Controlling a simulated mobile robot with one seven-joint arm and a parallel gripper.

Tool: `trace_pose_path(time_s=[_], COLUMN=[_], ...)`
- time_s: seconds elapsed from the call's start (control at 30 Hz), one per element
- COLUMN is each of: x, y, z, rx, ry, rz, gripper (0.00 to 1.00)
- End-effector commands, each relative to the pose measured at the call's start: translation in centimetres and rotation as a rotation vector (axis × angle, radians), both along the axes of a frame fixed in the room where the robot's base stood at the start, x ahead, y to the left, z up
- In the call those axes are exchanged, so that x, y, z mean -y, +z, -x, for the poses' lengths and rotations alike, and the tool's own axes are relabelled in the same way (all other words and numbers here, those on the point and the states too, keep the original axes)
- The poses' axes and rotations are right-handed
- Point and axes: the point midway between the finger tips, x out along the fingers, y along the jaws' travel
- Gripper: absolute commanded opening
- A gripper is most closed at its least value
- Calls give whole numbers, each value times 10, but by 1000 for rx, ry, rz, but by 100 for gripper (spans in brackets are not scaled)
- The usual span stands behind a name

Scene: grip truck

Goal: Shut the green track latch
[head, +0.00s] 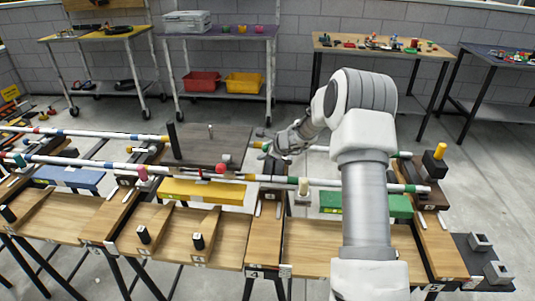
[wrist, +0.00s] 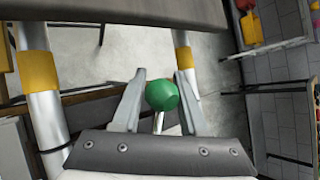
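The green latch knob (wrist: 162,95) is a round ball on a thin pale stem in the wrist view. It sits between the two grey fingers of my gripper (wrist: 160,75), which are spread apart on either side of it. The right finger looks very close to the knob; I cannot tell whether it touches. In the head view my gripper (head: 270,146) reaches left over the far rail, right of the middle of the bench. A small green part shows at its fingertips there, partly hidden by the hand. The latch's base is hidden.
Pale rails with coloured bands run along the wooden bench. Near my arm stand a red knob (head: 220,168), a cream knob (head: 304,185) and a yellow-topped black post (head: 440,151). Clear floor lies beyond the bench.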

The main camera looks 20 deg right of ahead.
Motion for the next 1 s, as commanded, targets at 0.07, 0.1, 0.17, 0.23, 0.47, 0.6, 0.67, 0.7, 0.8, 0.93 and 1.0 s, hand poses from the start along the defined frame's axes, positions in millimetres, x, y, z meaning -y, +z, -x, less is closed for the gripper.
trace_pose_path(time_s=[0.07,0.1,0.17,0.23,0.47,0.6,0.67,0.7,0.8,0.93,1.0], x=[3,4,4,5,12,18,21,23,27,34,37], y=[-2,-2,-3,-3,10,30,39,46,61,81,91], z=[1,1,2,2,16,35,45,51,66,87,96], rx=[-4,-5,-6,-6,-7,-5,-6,-5,-6,-5,-4], ry=[-4,-5,-6,-7,-10,-9,-9,-9,-8,-8,-8], rz=[3,3,4,4,6,7,6,7,6,6,7], gripper=[45,45,45,45,45,45,45,45,45,45,45])
